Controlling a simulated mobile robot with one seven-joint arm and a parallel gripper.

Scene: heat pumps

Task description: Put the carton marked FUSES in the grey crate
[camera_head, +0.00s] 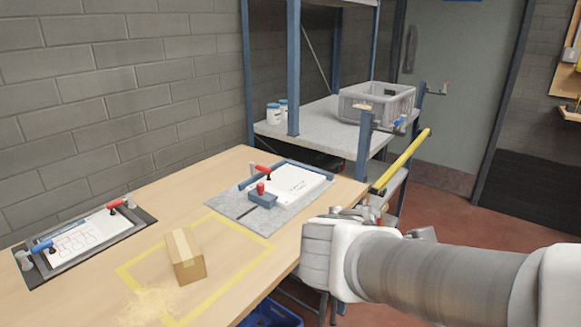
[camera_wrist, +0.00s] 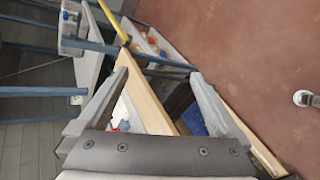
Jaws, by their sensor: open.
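A small brown cardboard carton (camera_head: 186,256) with a paler tape strip stands on the wooden table, inside a yellow taped outline. I cannot read any marking on it. The grey crate (camera_head: 378,103) stands on a shelf beyond the table's far right end; its inside is mostly hidden. My gripper (camera_wrist: 158,75) is open, with nothing between its fingers in the wrist view. In the head view my arm reaches in from the right and its end is beside the table's right edge, well apart from the carton; the fingers are hidden there.
Another clipped sheet (camera_head: 82,238) lies at left. A blue bin (camera_head: 270,313) is below the table edge.

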